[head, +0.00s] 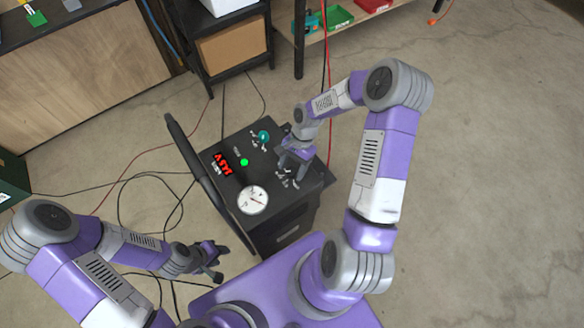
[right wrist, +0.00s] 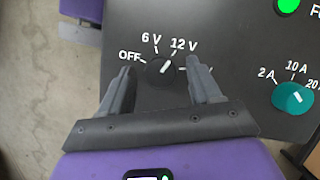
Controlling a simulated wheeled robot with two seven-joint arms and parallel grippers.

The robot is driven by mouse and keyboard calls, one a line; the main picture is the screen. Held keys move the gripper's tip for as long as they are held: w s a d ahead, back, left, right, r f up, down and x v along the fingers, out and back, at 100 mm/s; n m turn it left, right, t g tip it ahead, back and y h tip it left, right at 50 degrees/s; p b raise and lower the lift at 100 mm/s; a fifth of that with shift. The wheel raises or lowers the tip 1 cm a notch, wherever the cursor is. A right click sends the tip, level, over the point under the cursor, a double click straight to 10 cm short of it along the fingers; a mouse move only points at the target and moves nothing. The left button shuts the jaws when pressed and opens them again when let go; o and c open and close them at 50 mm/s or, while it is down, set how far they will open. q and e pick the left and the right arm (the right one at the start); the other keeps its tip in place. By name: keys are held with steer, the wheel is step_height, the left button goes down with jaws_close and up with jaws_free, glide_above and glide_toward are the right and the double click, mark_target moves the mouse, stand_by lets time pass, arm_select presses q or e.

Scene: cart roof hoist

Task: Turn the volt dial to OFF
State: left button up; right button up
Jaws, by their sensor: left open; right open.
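The volt dial (right wrist: 161,68) is a small black knob on the dark panel in the right wrist view. Its white pointer line aims up and right, toward the 12 V mark. The OFF label is to its left and 6 V is above it. My right gripper (right wrist: 160,78) is open, with one finger on each side of the dial; I cannot tell whether they touch it. In the head view my right gripper (head: 291,163) is over the panel's right side and largely hides the dial. My left gripper (head: 216,262) is open and empty, left of the cart.
The black cart (head: 285,225) also carries a teal amp dial (right wrist: 293,98), a green light (head: 244,162), a red display (head: 222,164) and a round white gauge (head: 252,200). A black handle bar (head: 190,155) edges its left. Cables lie on the floor; shelves stand behind.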

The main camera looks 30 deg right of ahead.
steer(key=shift+f, duration=0.15)
steer(key=shift+c, duration=0.4)
steer(key=c, duration=0.9)
steer(key=shift+c, duration=0.2)
steer(key=shift+n, duration=0.3)
steer(key=n, duration=0.1)
steer(key=n+g+h+p, duration=0.1)
steer(key=n, duration=0.1)
steer(key=shift+w+a+n, duration=0.15)
steer(key=shift+n, duration=0.15)
steer(key=n+h, duration=0.1)
steer(key=n, duration=0.1)
steer(key=n+g+h, duration=0.1)
steer(key=n, duration=0.2)
steer(key=shift+a+p, duration=0.1)
steer(key=shift+p, duration=0.3)
steer(key=n+h, duration=0.1)
steer(key=n, duration=0.2)
steer(key=n+h, duration=0.1)
steer(key=n, duration=0.1)
steer(key=shift+a+n+g, duration=0.15)
steer(key=shift+n+g, duration=0.15)
steer(key=shift+n, duration=0.1)
steer(key=n, duration=0.2)
steer(key=n+h, duration=0.1)
steer(key=n, duration=0.1)
steer(key=shift+a+n+t+h, duration=0.1)
steer(key=shift+n+t+h, duration=0.2)
steer(key=shift+n+t, duration=0.1)
